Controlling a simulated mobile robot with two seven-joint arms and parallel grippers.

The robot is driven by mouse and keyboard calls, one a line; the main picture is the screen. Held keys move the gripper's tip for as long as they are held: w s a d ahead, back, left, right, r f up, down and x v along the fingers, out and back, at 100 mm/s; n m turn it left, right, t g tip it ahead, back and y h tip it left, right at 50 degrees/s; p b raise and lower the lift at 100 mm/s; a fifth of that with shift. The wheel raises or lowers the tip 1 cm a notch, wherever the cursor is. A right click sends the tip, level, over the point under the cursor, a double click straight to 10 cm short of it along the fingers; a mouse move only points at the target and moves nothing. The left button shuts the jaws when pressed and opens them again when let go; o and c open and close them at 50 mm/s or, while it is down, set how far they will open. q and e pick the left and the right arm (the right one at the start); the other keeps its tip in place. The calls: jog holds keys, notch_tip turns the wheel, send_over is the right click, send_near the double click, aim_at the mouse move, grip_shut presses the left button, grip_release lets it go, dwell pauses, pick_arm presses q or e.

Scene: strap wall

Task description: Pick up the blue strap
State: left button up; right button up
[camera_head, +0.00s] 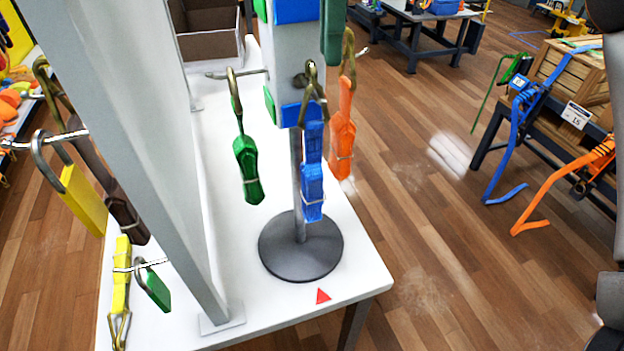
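A blue strap (312,178), folded into a bundle, hangs by a brass-coloured hook from a stand with a round dark base (300,262) on the white table (350,265). An orange strap (342,130) hangs close beside it on the right. A green strap (247,168) hangs to its left on a separate peg. Another blue strap (519,125) drapes loosely from the dark workbench at the right. Dark and grey parts of my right arm show at the right edge, apart from the straps. No fingertips of either gripper show.
A grey upright panel (150,130) stands left of the stand. Yellow, brown and green straps and a yellow padlock (82,200) hang on its left side. A wooden crate (575,75) sits on the right workbench. Open wooden floor (430,200) lies between the tables.

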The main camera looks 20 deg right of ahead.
aim_at(328, 103)
notch_tip(328, 103, down, 8)
jog(key=shift+r+b, duration=0.2)
jog(key=shift+b, duration=0.95)
jog(key=shift+f, duration=0.45)
grip_shut()
